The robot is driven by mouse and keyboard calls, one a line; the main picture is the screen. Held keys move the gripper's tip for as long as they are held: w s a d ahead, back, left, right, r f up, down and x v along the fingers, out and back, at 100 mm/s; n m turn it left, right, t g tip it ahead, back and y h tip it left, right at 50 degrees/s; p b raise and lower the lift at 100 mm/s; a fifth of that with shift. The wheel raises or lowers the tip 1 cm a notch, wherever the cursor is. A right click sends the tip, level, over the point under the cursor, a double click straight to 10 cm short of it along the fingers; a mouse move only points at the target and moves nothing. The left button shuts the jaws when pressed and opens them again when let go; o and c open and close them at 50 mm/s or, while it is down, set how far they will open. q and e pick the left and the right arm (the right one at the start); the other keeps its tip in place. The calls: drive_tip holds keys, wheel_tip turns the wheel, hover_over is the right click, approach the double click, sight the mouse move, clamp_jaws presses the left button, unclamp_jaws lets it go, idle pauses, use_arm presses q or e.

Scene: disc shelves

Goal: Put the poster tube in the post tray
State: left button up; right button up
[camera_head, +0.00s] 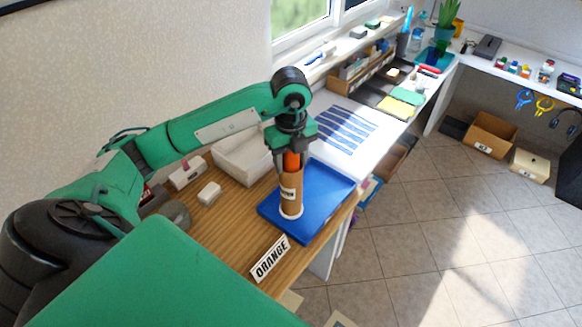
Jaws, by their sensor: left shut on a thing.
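The poster tube (290,202) is a brown cardboard cylinder with a white label, a white bottom end and an orange upper part. It is upright in my left gripper (290,152), which points down and is shut on its upper part. The blue tray (325,188), which I take for the post tray, lies flat on the wooden counter. The tube's lower end shows over the tray's left part; I cannot tell whether it touches the tray floor. My right gripper is not in view.
A sign reading ORANGE (270,259) stands in front of the tray. A white desk with blue strips (345,131) lies behind. The tray's right part is empty.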

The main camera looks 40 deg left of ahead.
sight(291, 190)
use_arm(q)
wheel_tip(291, 190, down, 3)
drive_tip(key=shift+f+p, duration=0.1)
drive_tip(key=shift+p, duration=0.35)
drive_tip(key=shift+f, duration=0.3)
drive_tip(key=o, duration=0.9)
drive_tip(key=shift+f, duration=0.1)
drive_tip(key=shift+c, duration=0.2)
drive_tip(key=o, duration=0.4)
